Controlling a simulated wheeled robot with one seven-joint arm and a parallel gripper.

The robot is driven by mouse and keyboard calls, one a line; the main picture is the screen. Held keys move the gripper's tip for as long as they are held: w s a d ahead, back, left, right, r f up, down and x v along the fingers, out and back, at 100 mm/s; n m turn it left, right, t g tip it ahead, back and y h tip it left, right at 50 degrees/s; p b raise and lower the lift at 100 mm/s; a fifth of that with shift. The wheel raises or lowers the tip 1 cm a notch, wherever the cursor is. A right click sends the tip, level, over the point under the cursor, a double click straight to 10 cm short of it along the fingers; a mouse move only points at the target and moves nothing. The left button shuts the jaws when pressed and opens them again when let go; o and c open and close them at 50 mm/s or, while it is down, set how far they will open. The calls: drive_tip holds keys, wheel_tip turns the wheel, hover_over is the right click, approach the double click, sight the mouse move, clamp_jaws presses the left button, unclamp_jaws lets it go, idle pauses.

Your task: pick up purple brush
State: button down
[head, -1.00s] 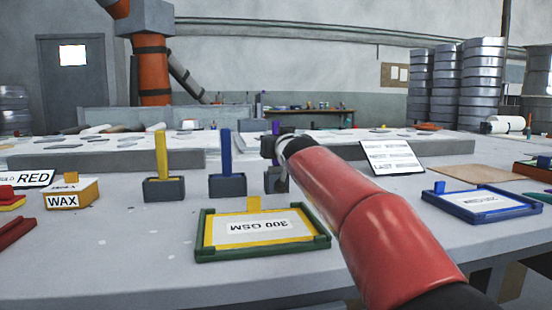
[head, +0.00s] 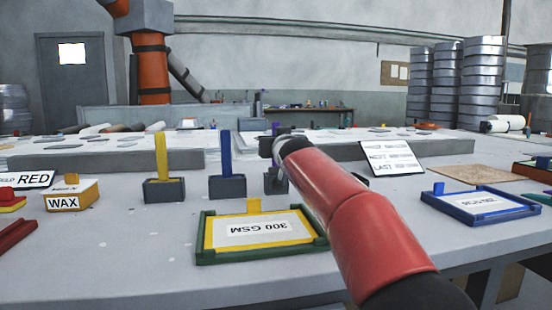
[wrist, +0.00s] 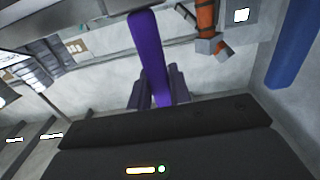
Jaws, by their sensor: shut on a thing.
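The purple brush (wrist: 150,55) shows in the wrist view as an upright flat purple handle between the two grey fingers of my gripper (wrist: 158,90). My gripper is shut on this handle. A dark grey holder (head: 272,184) shows just below my gripper, partly covered by the arm. I cannot tell whether the brush's lower end is still in the holder.
A blue brush (head: 226,155) and a yellow brush (head: 161,157) stand in dark holders to the left. In front is a green-edged tray (head: 205,256) marked 300 GSM. A blue-edged tray (head: 437,197) and a tilted sign (head: 391,157) are at the right. Grey bars (head: 110,160) lie behind.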

drive_tip(key=shift+r, duration=0.15)
wheel_tip(320, 180, up, 10)
drive_tip(key=p, duration=0.4)
idle(0.3)
